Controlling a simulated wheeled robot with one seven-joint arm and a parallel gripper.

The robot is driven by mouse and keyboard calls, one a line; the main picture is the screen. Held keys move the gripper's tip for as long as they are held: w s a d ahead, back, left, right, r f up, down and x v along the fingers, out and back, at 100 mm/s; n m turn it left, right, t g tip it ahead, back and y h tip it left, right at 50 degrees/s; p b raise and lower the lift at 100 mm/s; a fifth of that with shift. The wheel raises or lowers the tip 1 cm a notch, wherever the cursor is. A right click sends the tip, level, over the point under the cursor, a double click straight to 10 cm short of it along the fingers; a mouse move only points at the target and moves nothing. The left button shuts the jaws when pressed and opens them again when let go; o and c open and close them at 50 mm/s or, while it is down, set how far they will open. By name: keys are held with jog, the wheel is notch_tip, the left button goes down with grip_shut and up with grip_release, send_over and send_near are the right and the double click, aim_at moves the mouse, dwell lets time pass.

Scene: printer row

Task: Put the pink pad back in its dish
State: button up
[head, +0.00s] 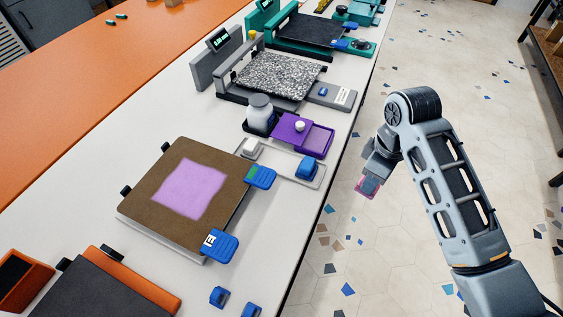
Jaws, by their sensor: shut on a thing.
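My gripper (369,184) is shut on the pink pad (364,191), whose lower part shows beneath the fingers. The rest of the pad is hidden by the fingers. The gripper hangs to the right of the table's edge, with floor behind it in the picture. A purple dish (320,141) lies on the table, up and to the left of the gripper and apart from it. A purple piece with a white knob (300,126) covers its left part. I cannot tell for sure that this is the pad's dish.
A brown board with a lilac patch (189,188) and blue clips lies on the white table (95,185). A pale tray (284,168) holds a blue block and a white block. A grey bottle (260,113) stands by the purple dish. Printers (276,75) line the back.

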jog(key=w+a+r+n+b, duration=0.55)
jog(key=a+r+n, duration=0.5)
jog(key=n, duration=1.05)
jog(key=a+f, duration=0.2)
jog(key=a, duration=0.1)
jog(key=a+f, duration=0.1)
jog(key=a, duration=0.3)
jog(key=w+a+f, duration=0.1)
jog(key=a+f, duration=0.1)
jog(key=a, duration=0.2)
jog(key=shift+w+f, duration=0.1)
jog(key=shift+f, duration=0.25)
jog(key=shift+a+f, duration=0.1)
jog(key=shift+f, duration=0.25)
jog(key=shift+f+p, duration=0.35)
jog(key=shift+f, duration=1.4)
jog(key=shift+f, duration=0.1)
jog(key=o, duration=1)
